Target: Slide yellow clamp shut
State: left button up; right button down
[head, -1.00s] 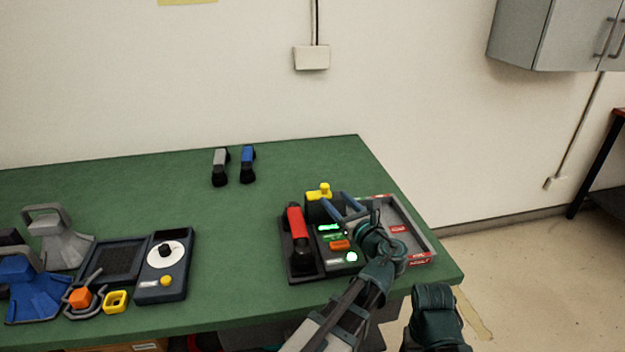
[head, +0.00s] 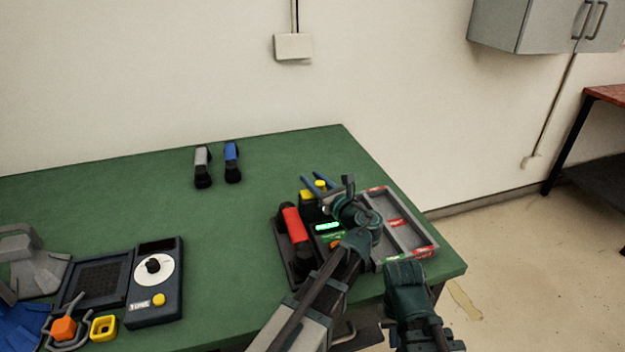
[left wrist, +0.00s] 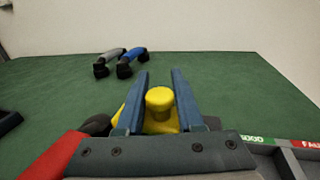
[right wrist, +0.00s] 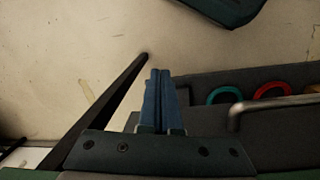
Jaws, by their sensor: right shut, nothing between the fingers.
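The yellow clamp (head: 320,185) with its round knob stands at the back of the dark phone tester, which has a lit green display (head: 327,226). The knob also shows in the left wrist view (left wrist: 159,100). My left gripper (head: 315,180) is open, with one blue finger on each side of the knob; whether they touch it cannot be told. A red handset (head: 295,226) lies on the left part of the tester. My arm hides much of the tester's front. My right gripper (right wrist: 160,75) is shut and empty, beyond the table's front edge in the right wrist view.
A grey sorting tray (head: 432,245) with red labels is right of the tester. Grey (head: 202,168) and blue (head: 232,163) handsets lie at the back. A tuner box (head: 155,300) and a yellow square ring (head: 104,328) are front left. The table's middle is clear.

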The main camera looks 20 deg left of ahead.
pick_arm(q)
grip_shut()
dwell(1.1)
